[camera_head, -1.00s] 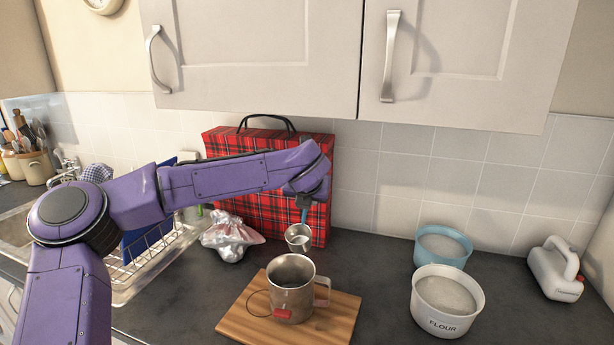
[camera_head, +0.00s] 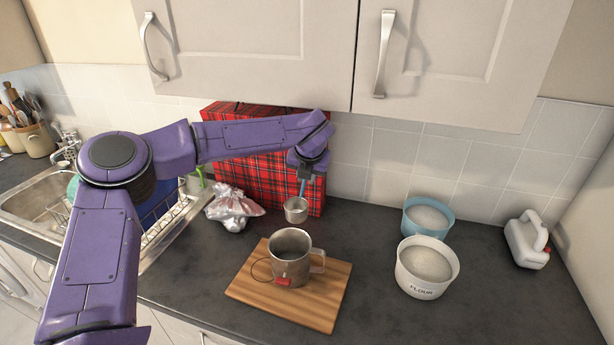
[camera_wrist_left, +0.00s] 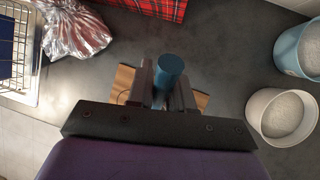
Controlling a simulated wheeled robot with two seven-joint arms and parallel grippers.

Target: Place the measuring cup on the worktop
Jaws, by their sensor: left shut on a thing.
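The measuring cup (camera_head: 296,210) is a small metal cup with a blue handle (camera_head: 303,187). My left gripper (camera_head: 305,175) is shut on the upper end of the handle, and the cup hangs below it over the back of the worktop (camera_head: 365,240). The cup is behind the large metal mug and in front of the plaid bag. I cannot tell whether its base touches the worktop. In the left wrist view the blue handle (camera_wrist_left: 171,68) stands between the gripper fingers (camera_wrist_left: 168,95), and the cup is hidden. My right gripper is not in view.
The large metal mug (camera_head: 290,262) stands on a wooden board (camera_head: 325,308). A red plaid bag (camera_head: 265,180) and foil-like bag (camera_head: 232,208) are behind. A flour tub (camera_head: 426,282), blue tub (camera_head: 430,203) and white jug (camera_head: 527,240) stand right. Worktop between board and tubs is clear.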

